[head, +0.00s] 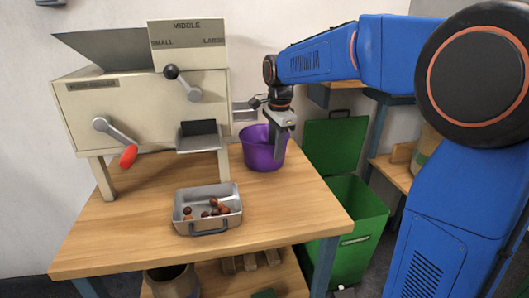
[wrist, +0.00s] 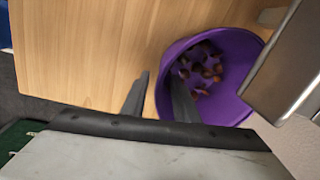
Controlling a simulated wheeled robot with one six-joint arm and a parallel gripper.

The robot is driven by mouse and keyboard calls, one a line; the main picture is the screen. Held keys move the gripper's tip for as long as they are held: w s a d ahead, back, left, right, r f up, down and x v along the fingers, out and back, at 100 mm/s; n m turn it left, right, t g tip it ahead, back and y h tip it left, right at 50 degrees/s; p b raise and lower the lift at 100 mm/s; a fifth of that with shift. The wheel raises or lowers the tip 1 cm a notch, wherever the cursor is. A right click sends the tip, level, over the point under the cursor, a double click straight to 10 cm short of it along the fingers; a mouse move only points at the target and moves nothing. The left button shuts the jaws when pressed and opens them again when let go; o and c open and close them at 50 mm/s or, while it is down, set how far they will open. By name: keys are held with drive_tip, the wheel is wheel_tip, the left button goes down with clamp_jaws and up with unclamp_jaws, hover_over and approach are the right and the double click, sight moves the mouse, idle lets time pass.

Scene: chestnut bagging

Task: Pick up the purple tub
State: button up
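The purple tub (head: 262,152) stands upright on the wooden table, right of the machine. In the wrist view the tub (wrist: 236,105) holds several brown chestnuts (wrist: 202,70). My gripper (head: 280,152) points down at the tub's near right rim and hides part of it. In the wrist view my gripper (wrist: 157,92) has its two dark fingers apart, one outside the wall and one over the inside of the tub. A gap shows between the outer finger and the wall. Whether the fingertips reach below the rim is hard to tell.
The cream grading machine (head: 150,100) stands left of the tub; a metal chute (wrist: 290,70) is close beside the tub. A metal tray (head: 207,222) with several chestnuts sits in front. A green bin (head: 350,215) stands right of the table (head: 120,240). The table's front right is clear.

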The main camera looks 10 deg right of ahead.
drive_tip(key=shift+f, duration=0.4)
clamp_jaws()
